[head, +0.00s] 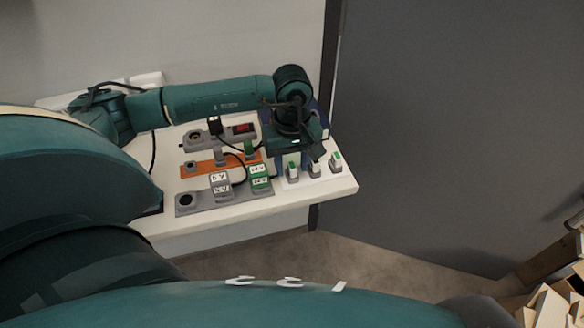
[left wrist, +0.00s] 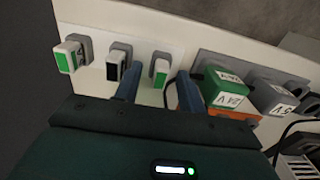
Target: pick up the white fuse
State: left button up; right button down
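Three small fuses stand in grey holders on a white strip at the right end of the table. One, white with a green face (head: 292,172), also shows in the left wrist view (left wrist: 160,72). The middle fuse (head: 314,169) is white with a dark face in the left wrist view (left wrist: 113,66). The third, white and green (head: 336,161), is at the far left of the wrist view (left wrist: 70,56). My left gripper (left wrist: 155,88) is open, its blue fingers apart on either side of the first fuse, with visible gaps. My right gripper is out of view.
Beside the fuses are a green plug (head: 259,178) and a grey plug (head: 221,186), both labelled, with black cables. An orange strip (head: 205,169) and a box with a red display (head: 243,128) lie behind. A dark grey wall (head: 450,120) stands right of the white table (head: 343,183).

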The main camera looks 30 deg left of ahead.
aim_at(292, 165)
pick_arm(q)
jog(key=shift+c, duration=0.4)
jog(key=c, duration=0.8)
jog(key=shift+r, duration=0.1)
notch_tip(292, 165, up, 10)
jog(key=shift+b, duration=0.3)
